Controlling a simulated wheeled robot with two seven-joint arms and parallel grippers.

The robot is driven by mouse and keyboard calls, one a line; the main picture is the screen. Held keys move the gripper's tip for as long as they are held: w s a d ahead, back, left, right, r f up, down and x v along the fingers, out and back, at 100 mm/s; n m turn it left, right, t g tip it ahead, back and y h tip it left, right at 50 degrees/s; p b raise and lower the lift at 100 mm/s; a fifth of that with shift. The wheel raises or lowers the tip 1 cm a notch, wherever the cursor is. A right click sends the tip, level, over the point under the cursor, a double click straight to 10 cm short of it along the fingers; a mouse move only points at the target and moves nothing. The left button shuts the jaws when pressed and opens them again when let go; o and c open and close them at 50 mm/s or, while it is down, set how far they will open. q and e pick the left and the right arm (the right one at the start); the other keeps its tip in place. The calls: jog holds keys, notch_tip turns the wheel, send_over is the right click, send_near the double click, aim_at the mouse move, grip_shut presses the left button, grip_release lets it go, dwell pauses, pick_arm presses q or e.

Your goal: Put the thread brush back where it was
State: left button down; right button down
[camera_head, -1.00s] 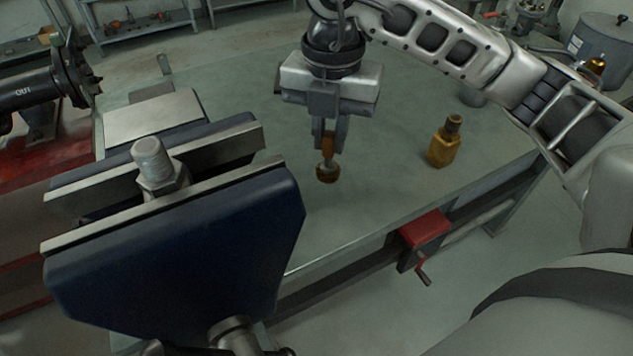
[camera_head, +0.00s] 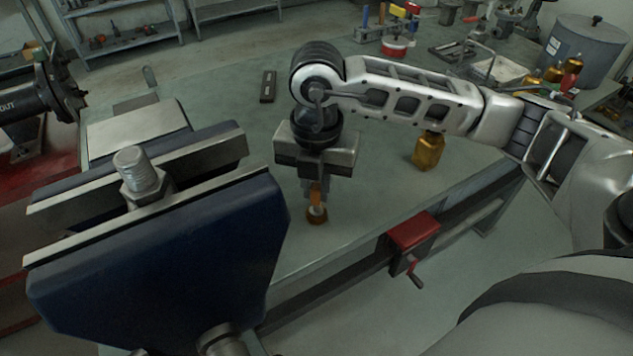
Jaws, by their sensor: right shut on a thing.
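The thread brush (camera_head: 317,216) has an orange handle and a brown round end that points down. My right gripper (camera_head: 314,188) is shut on its handle, with the brush below the fingers. The brush is over the bench top (camera_head: 372,205), close to its surface; I cannot tell whether it touches. The large bolt (camera_head: 140,178) stands upright in the blue vise (camera_head: 170,262) at the left. My left gripper is not in view.
A dark flat bar (camera_head: 268,86) lies farther back. Tools and a grey drum (camera_head: 582,52) are at the back right.

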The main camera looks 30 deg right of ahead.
jog(key=c, duration=1.4)
grip_release()
jog(key=shift+o, duration=0.2)
notch_tip(320, 180, up, 12)
jog(key=p, duration=0.1)
jog(key=shift+r, duration=0.1)
